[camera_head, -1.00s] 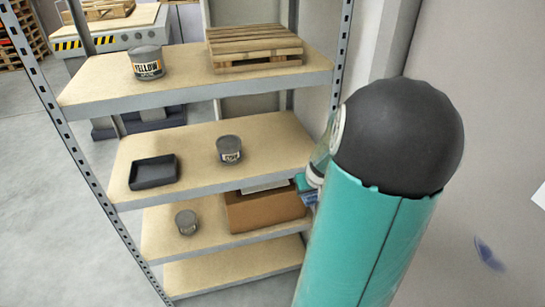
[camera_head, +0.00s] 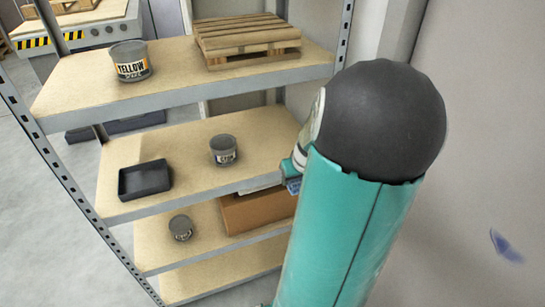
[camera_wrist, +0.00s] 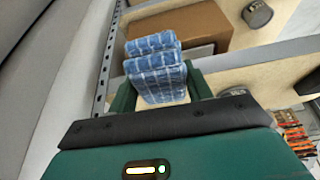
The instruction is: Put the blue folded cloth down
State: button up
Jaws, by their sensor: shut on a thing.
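The blue folded cloth (camera_wrist: 155,68), with a pale check pattern, sits between the two green fingers of my gripper (camera_wrist: 162,92) in the wrist view. The gripper is shut on it. In the head view only a small bit of the cloth (camera_head: 293,185) shows at the left edge of my teal arm. The arm hides most of the gripper there. The gripper is beside the right end of the shelf rack, near the height of the second board (camera_head: 190,188).
The top board (camera_head: 170,82) holds a yellow-labelled can (camera_head: 131,62) and a wooden pallet (camera_head: 247,44). The second board holds a black tray (camera_head: 145,180) and a can (camera_head: 223,150). Below are another can (camera_head: 181,228) and a cardboard box (camera_head: 255,212). Bare board lies between the things.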

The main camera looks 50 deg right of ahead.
jog(key=shift+w+d, duration=0.25)
jog(key=shift+d, duration=0.05)
jog(key=w+d, duration=0.3)
jog(key=w, duration=0.1)
jog(key=w+d, duration=0.2)
jog(key=w, duration=0.3)
jog(key=w+d, duration=0.3)
jog(key=w, duration=0.1)
jog(key=shift+w+d, duration=0.25)
jog(key=shift+d, duration=0.05)
jog(key=shift+w+d, duration=0.3)
jog(key=shift+w, duration=0.3)
jog(key=shift+s+f, duration=0.15)
jog(key=shift+f, duration=1.4)
jog(key=o, duration=0.9)
